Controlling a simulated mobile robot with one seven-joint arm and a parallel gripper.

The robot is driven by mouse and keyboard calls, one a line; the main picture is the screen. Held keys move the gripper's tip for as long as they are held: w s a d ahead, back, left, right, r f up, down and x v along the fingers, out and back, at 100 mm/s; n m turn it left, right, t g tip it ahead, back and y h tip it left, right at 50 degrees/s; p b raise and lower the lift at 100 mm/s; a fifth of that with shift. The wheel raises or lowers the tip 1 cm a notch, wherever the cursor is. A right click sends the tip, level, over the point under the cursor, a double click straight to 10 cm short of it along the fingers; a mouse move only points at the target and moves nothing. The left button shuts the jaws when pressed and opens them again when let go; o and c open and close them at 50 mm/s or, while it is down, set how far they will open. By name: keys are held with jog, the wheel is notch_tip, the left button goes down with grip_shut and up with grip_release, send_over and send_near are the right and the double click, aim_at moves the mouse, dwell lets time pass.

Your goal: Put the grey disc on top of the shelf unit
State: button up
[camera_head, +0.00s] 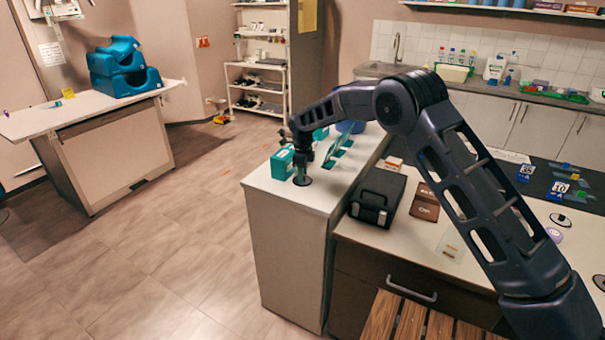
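A dark grey disc (302,181) lies flat on, or just above, the white top of the waist-high unit (262,178) in the middle, near its front edge. My gripper (302,176) points straight down right over the disc. Its fingertips reach the disc or end just above it; I cannot tell whether they touch it. The fingers are small and dark here, and the gap between them does not show clearly. An open white shelf unit (287,77) with several shelves of small items stands against the back wall.
Teal boxes (281,163) stand close to the left of my gripper, with more teal items behind it. A black case (377,197) and a brown box (425,203) sit on the lower desk to the right. Other dark discs (560,220) lie farther right. The floor at left is clear.

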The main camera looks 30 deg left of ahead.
notch_tip(320, 180, up, 12)
jog(key=shift+r, duration=0.2)
dwell(0.5)
